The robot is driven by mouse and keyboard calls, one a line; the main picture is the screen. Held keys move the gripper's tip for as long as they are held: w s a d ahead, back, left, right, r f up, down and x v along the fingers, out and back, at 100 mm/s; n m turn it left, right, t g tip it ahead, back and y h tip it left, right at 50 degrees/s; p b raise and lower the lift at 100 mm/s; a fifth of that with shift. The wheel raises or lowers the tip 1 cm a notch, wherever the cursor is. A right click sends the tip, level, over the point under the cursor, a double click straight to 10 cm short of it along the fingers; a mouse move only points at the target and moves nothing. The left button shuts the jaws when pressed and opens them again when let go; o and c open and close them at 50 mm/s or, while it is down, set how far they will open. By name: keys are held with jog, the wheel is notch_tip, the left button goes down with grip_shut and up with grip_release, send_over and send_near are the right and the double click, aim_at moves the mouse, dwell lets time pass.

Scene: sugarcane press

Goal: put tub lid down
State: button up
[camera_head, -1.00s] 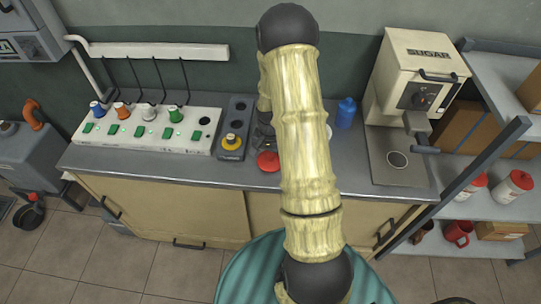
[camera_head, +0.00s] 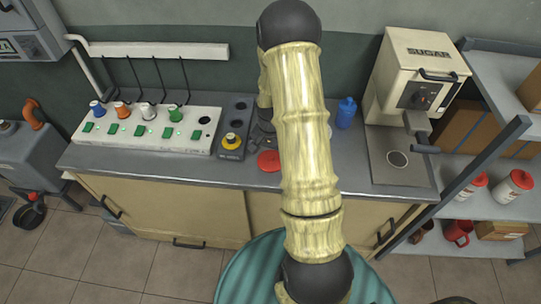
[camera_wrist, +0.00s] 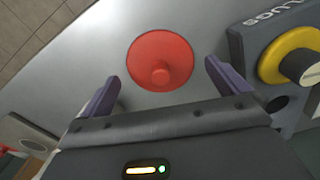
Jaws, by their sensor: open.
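The tub lid (camera_head: 269,161) is a round red disc with a small knob. It lies on the grey counter (camera_head: 225,174), right of the plug block. In the wrist view the red lid (camera_wrist: 160,61) lies flat, knob up, just beyond my fingertips. My gripper (camera_wrist: 162,88) is open, its two purple fingers apart and empty, with a gap between them and the lid. In the head view my gripper (camera_head: 262,138) shows only in part beside the lid, behind my arm.
The dark plug block (camera_head: 235,126) with a yellow plug (camera_wrist: 298,56) stands close beside the lid. A blue bottle (camera_head: 346,113) and the sugar machine (camera_head: 420,75) stand farther right. Counter around the lid's front is clear.

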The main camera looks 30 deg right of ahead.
aim_at(271, 156)
notch_tip(271, 156, up, 11)
jog(key=shift+f+b, duration=0.15)
jog(key=shift+b, duration=0.2)
dwell(0.4)
jog(key=s+a+r+n+t, duration=0.1)
jog(key=s+a+r+n, duration=0.2)
jog(key=s+a+n, duration=0.2)
jog(key=s+a+r+n+t, duration=0.1)
jog(key=s+a+r+n, duration=0.3)
jog(key=s+a, duration=0.3)
jog(key=shift+s+a+n+t, duration=0.2)
jog(key=shift+a+n+t, duration=0.15)
jog(key=shift+a, duration=0.35)
jog(key=p+v, duration=0.3)
jog(key=shift+w+r, duration=0.15)
jog(key=shift+w, duration=0.2)
